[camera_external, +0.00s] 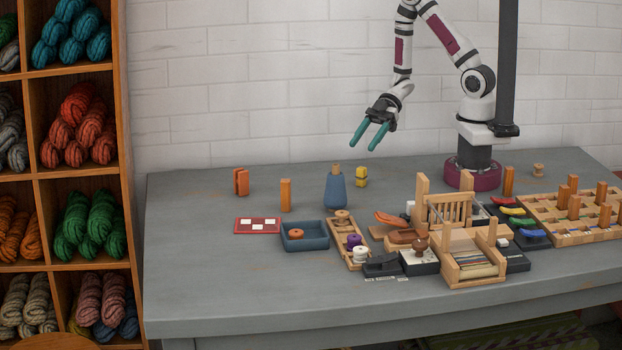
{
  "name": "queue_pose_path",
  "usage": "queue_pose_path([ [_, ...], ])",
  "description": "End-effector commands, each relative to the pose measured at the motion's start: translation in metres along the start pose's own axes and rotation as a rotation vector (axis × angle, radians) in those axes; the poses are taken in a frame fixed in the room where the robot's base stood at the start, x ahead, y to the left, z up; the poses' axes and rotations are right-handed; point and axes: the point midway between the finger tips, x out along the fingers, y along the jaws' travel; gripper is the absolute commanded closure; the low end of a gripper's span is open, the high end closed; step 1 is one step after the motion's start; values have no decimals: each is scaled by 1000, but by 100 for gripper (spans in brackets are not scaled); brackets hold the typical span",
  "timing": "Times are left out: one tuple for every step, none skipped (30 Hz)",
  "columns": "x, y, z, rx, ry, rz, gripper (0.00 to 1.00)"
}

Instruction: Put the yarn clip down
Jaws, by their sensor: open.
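My gripper (364,147) hangs above the back of the grey table (210,290), its two teal fingers apart and pointing down to the left. Nothing shows between them. I cannot tell for sure which thing is the yarn clip. A small yellow piece with a dark band (361,176) stands on the table below the fingers, apart from them. An orange clip-like piece (241,182) stands farther left, also on the table and away from my gripper.
A blue bottle with a stopper (336,191) and an upright orange block (286,195) stand nearby. A red card (257,226), a blue tray (304,244) and a wooden loom (470,262) lie forward. A pegged rack (590,238) is at right. The front left table is clear.

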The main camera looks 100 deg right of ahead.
Motion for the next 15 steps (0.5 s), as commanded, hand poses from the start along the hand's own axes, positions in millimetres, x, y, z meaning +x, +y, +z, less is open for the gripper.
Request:
queue_pose_path([
  [-1, 4, -2, -3, -22, 17, 44],
  [-2, 11, -2, -3, -55, 43, 44],
  [-3, 25, 0, -1, -126, 103, 44],
  [-6, 39, 1, 6, -196, 168, 44],
  [-12, 55, 1, 20, -276, 250, 44],
  [-26, 74, -1, 56, -385, 374, 44],
  [-40, 84, -5, 101, -462, 472, 44],
  [-56, 89, -10, 160, -530, 564, 44],
  [-77, 85, -17, 258, -604, 670, 44],
  [-92, 74, -22, 345, -649, 731, 44],
  [-103, 59, -27, 441, -686, 776, 44],
  [-115, 31, -32, 577, -727, 805, 44],
  [-121, 6, -36, 679, -752, 807, 44],
  [-124, -19, -40, 774, -775, 792, 44],
  [-126, -54, -45, 892, -804, 753, 44],
])
